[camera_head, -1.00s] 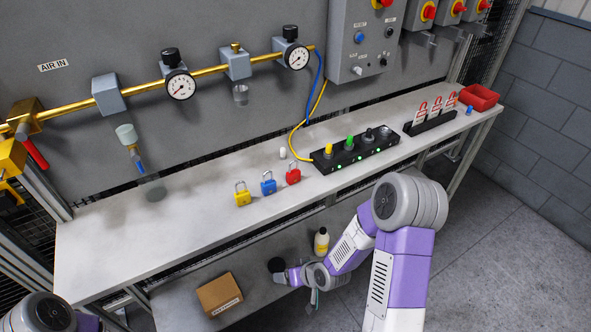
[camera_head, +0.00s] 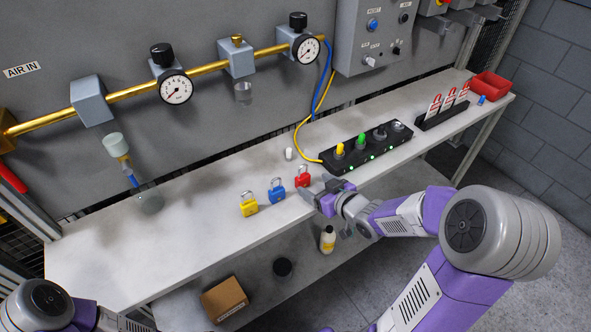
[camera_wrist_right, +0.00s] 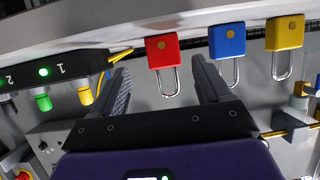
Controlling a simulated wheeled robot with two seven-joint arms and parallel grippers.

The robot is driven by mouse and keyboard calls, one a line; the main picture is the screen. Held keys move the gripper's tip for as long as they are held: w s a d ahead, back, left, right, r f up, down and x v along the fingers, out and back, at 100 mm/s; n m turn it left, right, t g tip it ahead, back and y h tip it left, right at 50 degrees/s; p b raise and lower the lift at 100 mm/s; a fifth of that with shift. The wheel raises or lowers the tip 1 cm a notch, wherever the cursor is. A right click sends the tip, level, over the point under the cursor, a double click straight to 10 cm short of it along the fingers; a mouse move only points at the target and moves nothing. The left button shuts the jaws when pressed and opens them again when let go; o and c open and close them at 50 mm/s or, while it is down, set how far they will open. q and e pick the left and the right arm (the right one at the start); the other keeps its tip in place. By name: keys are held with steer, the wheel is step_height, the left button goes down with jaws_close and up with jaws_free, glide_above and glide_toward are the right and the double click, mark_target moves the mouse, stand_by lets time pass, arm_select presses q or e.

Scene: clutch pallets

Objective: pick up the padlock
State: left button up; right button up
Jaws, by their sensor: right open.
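Three padlocks stand in a row on the bench: yellow (camera_head: 249,206), blue (camera_head: 276,192) and red (camera_head: 302,178). The right wrist view shows the red (camera_wrist_right: 162,47), blue (camera_wrist_right: 227,40) and yellow (camera_wrist_right: 285,33) padlocks. My right gripper (camera_head: 314,193) is open and empty at the bench's front edge, just in front of the red padlock. In the right wrist view its fingers (camera_wrist_right: 160,80) are spread, with the red padlock's shackle between their tips in the picture; contact cannot be told. My left gripper is out of view; only part of that arm shows at bottom left.
A black block with coloured knobs (camera_head: 350,163) and lit green lamps stands right of the red padlock. A small white piece (camera_head: 289,154) lies behind. A bottle (camera_head: 327,240) and a cardboard box (camera_head: 224,299) are on the lower shelf. The bench left of the yellow padlock is mostly clear.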

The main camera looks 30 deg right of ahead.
mark_target(305, 180)
steer(key=b+x, duration=0.1)
steer(key=x, duration=0.2)
steer(key=shift+w, duration=0.15)
steer(key=shift+w+a, duration=0.15)
steer(key=shift+w, duration=0.1)
steer(key=x, duration=0.1)
steer(key=b+x, duration=0.1)
steer(key=x, duration=0.1)
steer(key=shift+w+a, duration=0.25)
steer(key=shift+w, duration=0.1)
steer(key=shift+w+b, duration=0.3)
steer(key=shift+w, duration=0.1)
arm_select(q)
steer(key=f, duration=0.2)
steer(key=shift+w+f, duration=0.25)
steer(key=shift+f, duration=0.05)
arm_select(e)
steer(key=c, duration=1.1)
arm_select(q)
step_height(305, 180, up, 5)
steer(key=p, duration=0.4)
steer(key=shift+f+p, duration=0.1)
steer(key=shift+p, duration=0.3)
arm_select(e)
step_height(305, 180, up, 10)
